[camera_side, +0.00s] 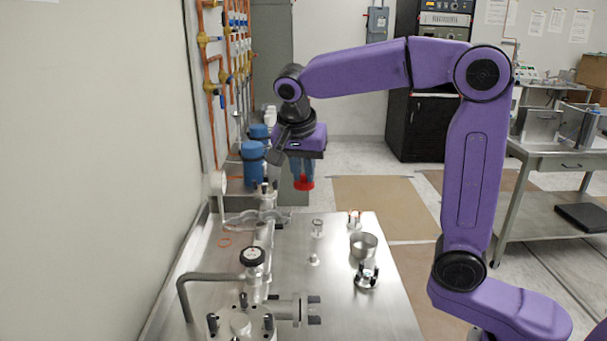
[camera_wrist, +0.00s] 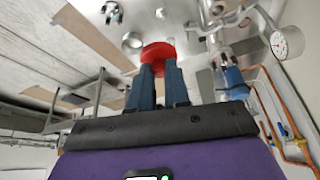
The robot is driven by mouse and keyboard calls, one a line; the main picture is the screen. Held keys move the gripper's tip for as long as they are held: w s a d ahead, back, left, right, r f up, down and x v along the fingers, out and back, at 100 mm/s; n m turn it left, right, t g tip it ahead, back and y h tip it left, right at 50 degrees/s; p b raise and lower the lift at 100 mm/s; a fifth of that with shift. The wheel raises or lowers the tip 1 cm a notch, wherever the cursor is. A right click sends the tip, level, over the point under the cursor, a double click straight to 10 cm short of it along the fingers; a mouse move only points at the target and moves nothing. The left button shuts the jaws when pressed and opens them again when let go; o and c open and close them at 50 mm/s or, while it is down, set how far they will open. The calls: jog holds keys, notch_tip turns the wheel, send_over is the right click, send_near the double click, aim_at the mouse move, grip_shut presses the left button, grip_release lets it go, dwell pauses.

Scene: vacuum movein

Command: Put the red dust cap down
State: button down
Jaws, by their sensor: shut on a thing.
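The red dust cap (camera_side: 304,184) is held between the fingertips of my gripper (camera_side: 303,178), high above the far part of the steel table (camera_side: 345,300). In the wrist view the cap (camera_wrist: 158,54) shows as a red disc at the ends of the two blue fingers, and my gripper (camera_wrist: 158,72) is shut on it. The cap is clear of the table and touches nothing else that I can see. Part of the cap is hidden behind the fingers in the wrist view.
A metal bowl (camera_side: 363,244) and a small clamp fitting (camera_side: 367,275) stand on the table's right side. The table's front right is bare.

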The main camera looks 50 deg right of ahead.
dwell(0.4)
jog(key=s+d+f+m+g, duration=0.2)
jog(key=d+f+m, duration=0.15)
jog(key=f, duration=0.35)
jog(key=s+d+f+m+g, duration=0.1)
jog(key=d+f+m, duration=0.2)
jog(key=f+m, duration=0.25)
jog(key=s+d+f+m+g+y, duration=0.2)
jog(key=s+d+f+m+g, duration=0.1)
jog(key=s+f+m, duration=0.8)
jog(key=shift+n, duration=0.9)
jog(key=shift+w+a+f+x, duration=0.1)
jog(key=shift+a+x, duration=0.25)
jog(key=shift+x, duration=1.15)
jog(key=shift+w+a+f+x, duration=0.1)
jog(key=shift+a+x, duration=0.25)
jog(key=shift+x, duration=1.15)
jog(key=shift+w+a+f+x, duration=0.15)
jog(key=shift+a+x, duration=0.15)
jog(key=shift+x, duration=1.2)
jog(key=c, duration=1.4)
grip_release()
jog(key=shift+f, duration=0.1)
jog(key=shift+c, duration=0.2)
jog(key=o, duration=0.3)
jog(key=shift+o, duration=0.2)
